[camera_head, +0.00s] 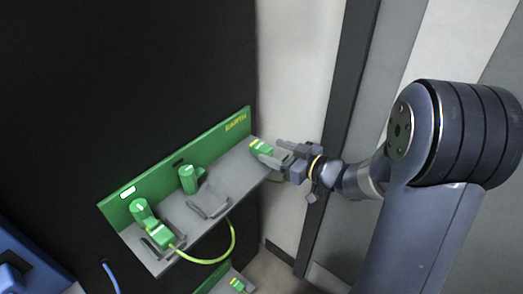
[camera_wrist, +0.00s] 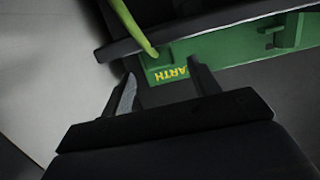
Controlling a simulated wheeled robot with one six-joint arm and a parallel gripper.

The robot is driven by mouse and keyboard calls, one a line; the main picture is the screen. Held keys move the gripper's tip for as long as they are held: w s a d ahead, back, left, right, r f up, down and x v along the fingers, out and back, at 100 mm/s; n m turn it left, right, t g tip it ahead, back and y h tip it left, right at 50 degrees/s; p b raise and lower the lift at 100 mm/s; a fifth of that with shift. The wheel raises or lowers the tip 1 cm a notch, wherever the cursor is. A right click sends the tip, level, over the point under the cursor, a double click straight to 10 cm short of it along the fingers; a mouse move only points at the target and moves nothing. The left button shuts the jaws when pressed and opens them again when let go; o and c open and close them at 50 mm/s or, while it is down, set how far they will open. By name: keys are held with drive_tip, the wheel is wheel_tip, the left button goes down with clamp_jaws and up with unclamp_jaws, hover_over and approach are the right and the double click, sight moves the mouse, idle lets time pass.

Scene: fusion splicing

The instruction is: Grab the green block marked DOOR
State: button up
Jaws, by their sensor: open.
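No DOOR marking is legible on any block. In the head view, a green block (camera_head: 261,148) with a yellow patch sits at the right end of the grey shelf, close to my gripper (camera_head: 281,158). My gripper is open, its fingers pointing left toward that block; whether they straddle it is unclear. In the wrist view my open gripper (camera_wrist: 162,79) frames yellow lettering on green, partly cut off by a finger and seeming to read EARTH. Another green block (camera_head: 160,235) with a cable stands at the shelf's left end.
A green back panel (camera_head: 215,145) with yellow lettering rises behind the grey shelf (camera_head: 232,172). Other green pieces (camera_head: 188,179) and grey handles (camera_head: 208,205) stand along it. A yellow-green cable (camera_head: 232,245) loops below. A pale wall (camera_head: 300,75) is close behind my gripper.

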sight(267, 149)
drive_tip(key=shift+x, duration=2.7)
drive_tip(key=shift+f, duration=0.1)
drive_tip(key=shift+c, duration=0.2)
drive_tip(key=shift+s, duration=0.1)
drive_tip(key=c, duration=1)
